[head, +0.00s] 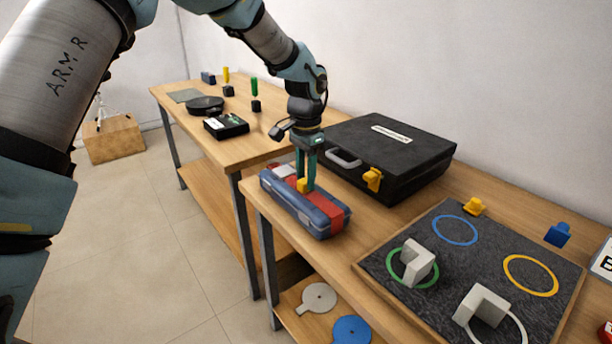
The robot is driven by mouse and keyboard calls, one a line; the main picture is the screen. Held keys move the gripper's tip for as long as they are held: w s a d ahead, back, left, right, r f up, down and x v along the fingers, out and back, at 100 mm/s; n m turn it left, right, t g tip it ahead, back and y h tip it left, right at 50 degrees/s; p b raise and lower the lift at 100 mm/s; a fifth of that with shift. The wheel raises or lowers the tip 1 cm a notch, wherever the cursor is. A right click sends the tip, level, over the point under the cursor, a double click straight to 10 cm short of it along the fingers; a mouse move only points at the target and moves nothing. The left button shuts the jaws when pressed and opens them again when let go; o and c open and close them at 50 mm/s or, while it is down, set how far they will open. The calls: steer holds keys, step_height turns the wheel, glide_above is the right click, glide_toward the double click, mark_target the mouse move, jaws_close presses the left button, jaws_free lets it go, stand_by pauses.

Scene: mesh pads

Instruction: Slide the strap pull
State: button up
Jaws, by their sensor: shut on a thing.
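A blue case (283,200) lies on the near wooden table, with a red strap (328,203) along its top. A small yellow piece (303,186), which looks like the strap pull, sits on top of the case. My gripper (306,182) points straight down over the case and is shut on the yellow pull. The fingers hide part of the pull and of the strap behind it.
A black case (405,150) with a yellow latch stands just behind. A dark mat (440,298) with coloured rings and grey blocks lies to the right. A second table (180,91) with small items stands farther back.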

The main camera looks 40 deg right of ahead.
jaws_close()
steer(key=shift+w, duration=0.1)
stand_by(0.8)
